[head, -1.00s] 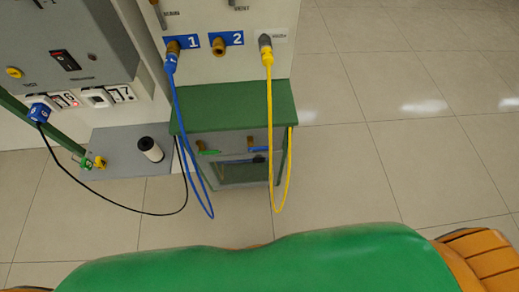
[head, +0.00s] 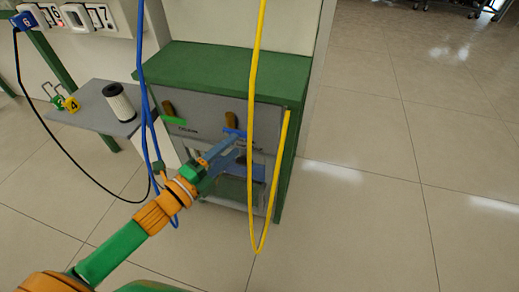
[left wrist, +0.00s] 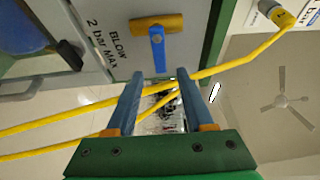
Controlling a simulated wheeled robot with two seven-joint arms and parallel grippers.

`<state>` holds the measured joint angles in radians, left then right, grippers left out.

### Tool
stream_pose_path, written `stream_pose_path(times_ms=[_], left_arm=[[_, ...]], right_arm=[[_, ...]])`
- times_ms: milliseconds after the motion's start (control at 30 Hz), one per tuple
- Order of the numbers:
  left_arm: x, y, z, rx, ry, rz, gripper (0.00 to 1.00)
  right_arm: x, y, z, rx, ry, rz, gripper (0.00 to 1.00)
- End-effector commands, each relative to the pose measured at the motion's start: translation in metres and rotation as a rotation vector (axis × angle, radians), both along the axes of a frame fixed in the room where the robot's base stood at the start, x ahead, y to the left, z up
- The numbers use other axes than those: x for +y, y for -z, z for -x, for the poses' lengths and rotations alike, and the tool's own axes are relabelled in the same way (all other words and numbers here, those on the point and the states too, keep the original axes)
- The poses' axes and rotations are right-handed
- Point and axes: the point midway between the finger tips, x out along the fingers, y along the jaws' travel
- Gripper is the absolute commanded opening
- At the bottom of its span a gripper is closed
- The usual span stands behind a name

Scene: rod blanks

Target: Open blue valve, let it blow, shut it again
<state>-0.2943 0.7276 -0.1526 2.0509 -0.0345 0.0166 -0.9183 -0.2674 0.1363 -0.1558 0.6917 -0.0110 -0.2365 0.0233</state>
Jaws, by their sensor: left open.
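The blue valve is on the front of the grey cabinet under the green top. Its brass body (head: 232,122) and blue lever (head: 235,132) show in the head view. In the left wrist view the brass body (left wrist: 170,22) and lever (left wrist: 157,48) are clear; the lever stands crosswise to the body, beside the label "BLOW 2 bar MAX" (left wrist: 105,45). My left gripper (head: 232,145) is open and empty, just short of the lever. In the wrist view its fingertips (left wrist: 160,78) are either side of the lever's line, apart from it. My right gripper is not in view.
A yellow hose (head: 251,130) hangs close to the gripper and crosses the wrist view by the fingers; I cannot tell whether they touch. A green-levered valve (head: 172,120) is to the left. Blue hoses (head: 142,90) hang beside my arm. A side shelf (head: 92,112) carries a white cylinder (head: 119,102).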

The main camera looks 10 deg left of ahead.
Motion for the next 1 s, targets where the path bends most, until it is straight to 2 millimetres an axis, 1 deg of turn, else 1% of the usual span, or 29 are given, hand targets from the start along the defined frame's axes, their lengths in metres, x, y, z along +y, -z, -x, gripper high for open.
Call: stream_pose_path(times_ms=[100, 333, 500, 700, 733, 767, 800, 867, 900, 1000], left_arm=[[-0.008, -0.003, -0.019, -0.003, -0.002, 0.003, 0.53], [-0.021, -0.002, -0.047, 0.001, -0.003, 0.005, 0.53], [-0.024, -0.001, -0.055, 0.005, -0.003, 0.004, 0.53], [-0.025, -0.001, -0.055, 0.005, -0.003, 0.004, 0.53], [-0.025, -0.001, -0.055, 0.005, -0.003, 0.004, 0.47], [-0.025, -0.001, -0.055, 0.005, -0.003, 0.004, 0.39], [-0.024, -0.001, -0.055, 0.005, -0.003, 0.004, 0.28], [-0.025, -0.001, -0.055, 0.007, -0.003, 0.005, 0.12], [-0.025, -0.001, -0.055, 0.005, -0.003, 0.004, 0.01], [-0.025, -0.001, -0.055, 0.007, -0.003, 0.005, 0.0]], right_arm=[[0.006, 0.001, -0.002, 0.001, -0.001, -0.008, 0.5], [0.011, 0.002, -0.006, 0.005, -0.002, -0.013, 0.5], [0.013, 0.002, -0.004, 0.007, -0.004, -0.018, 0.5], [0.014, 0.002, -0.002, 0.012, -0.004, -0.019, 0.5], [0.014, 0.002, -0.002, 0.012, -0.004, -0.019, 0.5], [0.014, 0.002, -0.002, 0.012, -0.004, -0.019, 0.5], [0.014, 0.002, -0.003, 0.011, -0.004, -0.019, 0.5], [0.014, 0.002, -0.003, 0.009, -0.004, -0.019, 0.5], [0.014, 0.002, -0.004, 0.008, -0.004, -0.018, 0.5], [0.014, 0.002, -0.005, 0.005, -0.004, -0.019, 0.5]])
